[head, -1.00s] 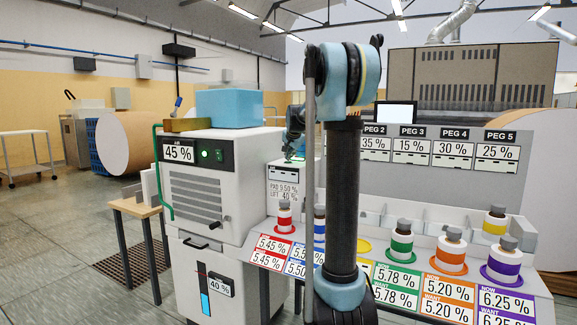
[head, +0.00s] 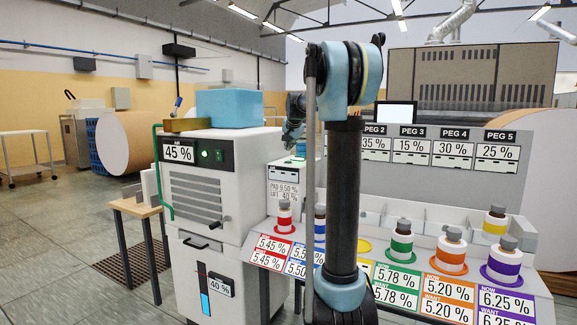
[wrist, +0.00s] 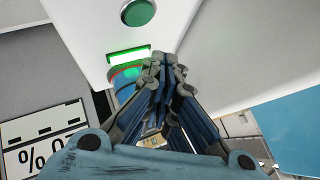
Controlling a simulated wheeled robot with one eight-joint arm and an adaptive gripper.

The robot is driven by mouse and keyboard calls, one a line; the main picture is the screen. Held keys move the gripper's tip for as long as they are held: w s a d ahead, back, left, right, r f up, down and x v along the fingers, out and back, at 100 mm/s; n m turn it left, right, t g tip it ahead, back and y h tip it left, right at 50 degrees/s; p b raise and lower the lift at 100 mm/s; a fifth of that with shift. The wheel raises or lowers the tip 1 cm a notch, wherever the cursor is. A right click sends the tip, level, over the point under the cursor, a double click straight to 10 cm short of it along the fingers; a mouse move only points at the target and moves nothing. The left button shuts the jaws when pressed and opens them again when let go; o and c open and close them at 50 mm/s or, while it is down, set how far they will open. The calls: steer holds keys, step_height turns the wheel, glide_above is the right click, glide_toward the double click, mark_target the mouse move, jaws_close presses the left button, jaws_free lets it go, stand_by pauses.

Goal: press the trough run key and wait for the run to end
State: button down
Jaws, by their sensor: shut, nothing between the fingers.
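In the wrist view, a round green key (wrist: 138,12) sits on a white housing, with a lit green bar (wrist: 128,55) below it. My gripper (wrist: 160,65) is shut and empty, its fingertips close to the lit bar and apart from the green key in the picture. I cannot tell which key is the trough run key, as no name shows. In the head view my gripper (head: 290,138) hangs above the white box with the PAD and LIFT readout (head: 283,191). My own arm hides part of that box.
A grey-white cabinet (head: 205,240) reading 45 % stands left of the box. Several coloured bottles, such as the green one (head: 402,240), stand on the sloped console at right. PEG readouts (head: 412,145) line the panel behind. Open floor (head: 60,250) lies at far left.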

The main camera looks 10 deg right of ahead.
steer(key=shift+r, duration=0.85)
steer(key=shift+s+f, duration=0.1)
steer(key=shift+s, duration=0.05)
steer(key=s+f+n+g, duration=0.15)
steer(key=s+f, duration=0.25)
steer(key=s, duration=0.6)
steer(key=s+f+n+g, duration=0.15)
steer(key=s+f, duration=0.35)
steer(key=s, duration=0.5)
steer(key=s+f+n, duration=0.2)
steer(key=s+f, duration=0.2)
steer(key=s, duration=0.5)
steer(key=s+f+n+g, duration=0.2)
steer(key=s+f, duration=0.8)
steer(key=s, duration=0.3)
steer(key=s+f+n+g, duration=0.2)
steer(key=s+f, duration=0.9)
steer(key=s, duration=0.3)
steer(key=shift+a, duration=0.3)
steer(key=shift+f, duration=0.1)
